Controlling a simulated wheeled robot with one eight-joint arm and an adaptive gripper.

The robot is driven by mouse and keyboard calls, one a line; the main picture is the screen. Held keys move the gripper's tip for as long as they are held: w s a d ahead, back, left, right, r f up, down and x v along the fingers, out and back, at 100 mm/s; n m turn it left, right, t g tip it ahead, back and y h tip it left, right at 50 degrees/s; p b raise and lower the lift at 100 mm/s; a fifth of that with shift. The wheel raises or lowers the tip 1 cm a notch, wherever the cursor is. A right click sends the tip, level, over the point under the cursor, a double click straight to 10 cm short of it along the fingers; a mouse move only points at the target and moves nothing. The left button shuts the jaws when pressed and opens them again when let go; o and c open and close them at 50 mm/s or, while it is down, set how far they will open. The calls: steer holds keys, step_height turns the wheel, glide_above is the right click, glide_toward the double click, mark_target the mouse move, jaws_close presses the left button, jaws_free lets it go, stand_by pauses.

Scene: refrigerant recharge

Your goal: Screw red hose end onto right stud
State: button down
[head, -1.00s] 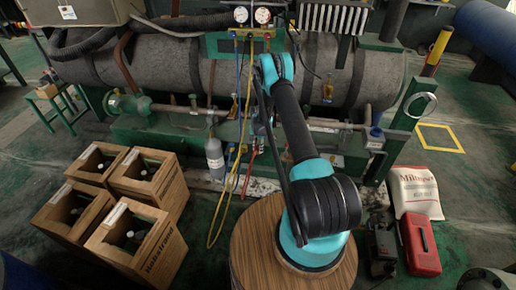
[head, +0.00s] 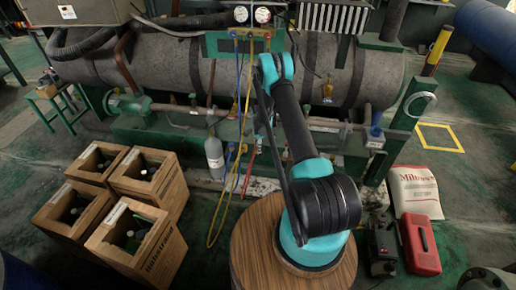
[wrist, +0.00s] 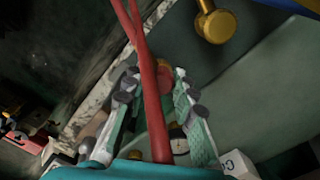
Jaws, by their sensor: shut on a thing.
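In the wrist view the red hose (wrist: 150,95) runs between the two pale green fingers of my gripper (wrist: 155,88). The gripper is shut on the red hose near its end; the fitting itself is mostly hidden by hose and fingers. A brass round fitting (wrist: 216,24) stands apart from the gripper at upper right; I cannot tell if it is the right stud.
Blue and yellow hoses (head: 218,212) hang beside the red one. A grey cylinder (head: 214,155) stands to their left. Wooden crates (head: 160,255) with bottles stand at left. A red case (head: 421,245) and a white sack (head: 413,190) are at right. A large horizontal tank (head: 160,70) fills the back.

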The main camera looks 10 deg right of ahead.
steer(key=shift+m, duration=0.3)
steer(key=shift+m, duration=1.8)
steer(key=m, duration=0.2)
steer(key=shift+f+m, duration=0.1)
steer(key=shift+m, duration=0.3)
steer(key=c, duration=1.2)
jaws_free()
steer(key=shift+m, duration=0.3)
steer(key=shift+o, duration=0.2)
